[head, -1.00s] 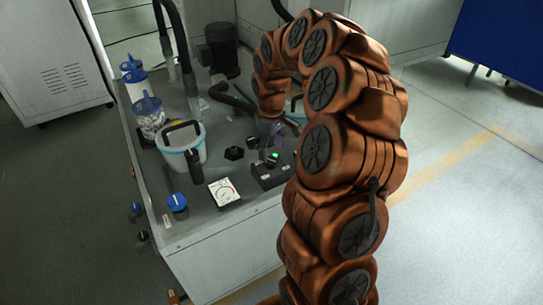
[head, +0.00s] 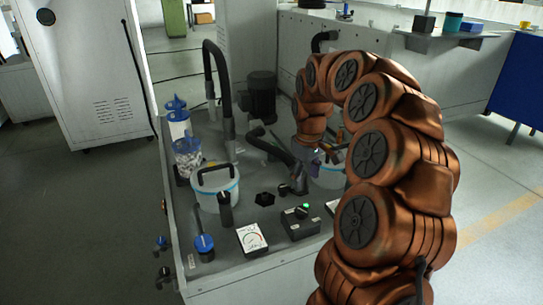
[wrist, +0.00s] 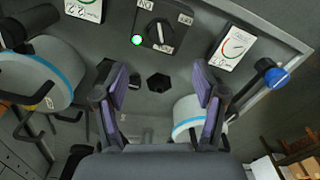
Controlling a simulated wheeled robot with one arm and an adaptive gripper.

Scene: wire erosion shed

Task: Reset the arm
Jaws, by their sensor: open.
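My copper-coloured segmented arm arches over a grey machine table. My gripper (head: 304,172) hangs over the table's middle, small and partly hidden in the head view. In the wrist view my gripper (wrist: 160,68) shows two purple-padded fingers spread wide apart with nothing between them. A black hex knob (wrist: 159,82) lies below the gap, apart from the fingers. It stands on the table left of the gripper in the head view (head: 265,199). A black switch box (head: 300,221) with a lit green button sits in front of the gripper.
A white bucket (head: 214,190) with a black handle stands left, another white bucket (head: 328,173) just right of the gripper. Clear jars (head: 187,155), a black motor (head: 262,97), hoses, a dial gauge (head: 251,238) and a blue-capped item (head: 204,245) crowd the table. Open floor lies right.

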